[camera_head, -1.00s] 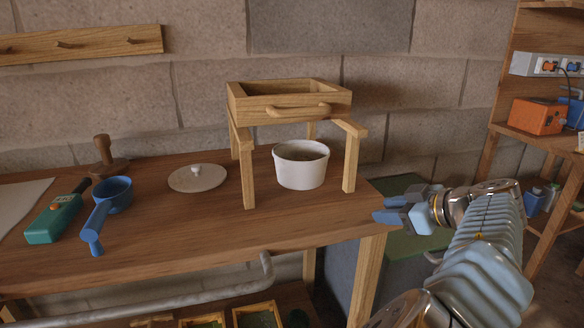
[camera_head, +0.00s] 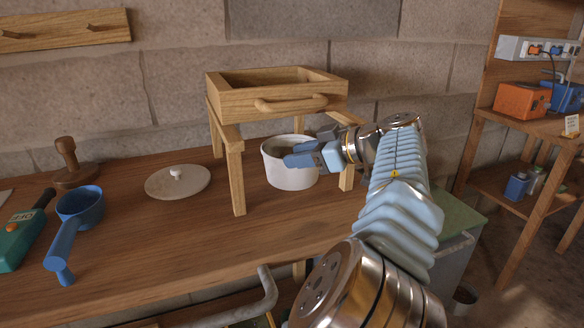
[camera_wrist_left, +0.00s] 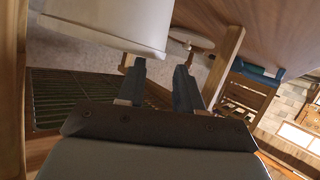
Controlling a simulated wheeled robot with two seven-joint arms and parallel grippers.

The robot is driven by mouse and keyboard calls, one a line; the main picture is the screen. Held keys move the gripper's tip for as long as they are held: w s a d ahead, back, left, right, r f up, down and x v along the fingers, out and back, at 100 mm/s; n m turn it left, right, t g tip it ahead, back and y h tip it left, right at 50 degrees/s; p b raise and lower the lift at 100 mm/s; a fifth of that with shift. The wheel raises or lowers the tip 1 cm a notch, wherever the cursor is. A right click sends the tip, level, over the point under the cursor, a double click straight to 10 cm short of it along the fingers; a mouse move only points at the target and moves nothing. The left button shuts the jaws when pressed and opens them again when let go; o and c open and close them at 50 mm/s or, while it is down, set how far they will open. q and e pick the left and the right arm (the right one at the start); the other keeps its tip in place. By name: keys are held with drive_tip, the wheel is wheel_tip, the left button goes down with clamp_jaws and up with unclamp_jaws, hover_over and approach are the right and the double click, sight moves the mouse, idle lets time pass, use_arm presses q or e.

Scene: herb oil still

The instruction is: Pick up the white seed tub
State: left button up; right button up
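The white seed tub (camera_head: 285,175) stands upright on the wooden bench, under a wooden frame and at its right side. It also shows at the top left of the left wrist view (camera_wrist_left: 120,20). My left gripper (camera_head: 298,154) is at the tub's right side, near rim height, and covers part of its rim and wall in the head view. Its two fingers (camera_wrist_left: 160,68) are apart with nothing between them. The tub lies beside the left finger in the wrist view; I cannot tell if they touch. My right gripper is not in view.
The wooden frame (camera_head: 235,175) has legs close around the tub and a drawer-like box (camera_head: 240,103) on top. A pale round lid (camera_head: 178,182), blue scoop (camera_head: 80,207), wooden-handled tool (camera_head: 72,170) and green device (camera_head: 15,240) lie to the left. The bench front is clear.

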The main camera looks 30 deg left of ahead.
sight(270, 160)
use_arm(q)
drive_tip(key=x, duration=0.5)
drive_tip(key=shift+a+f, duration=0.1)
drive_tip(key=shift+a, duration=0.15)
drive_tip(key=shift+c, duration=0.3)
clamp_jaws()
idle(0.8)
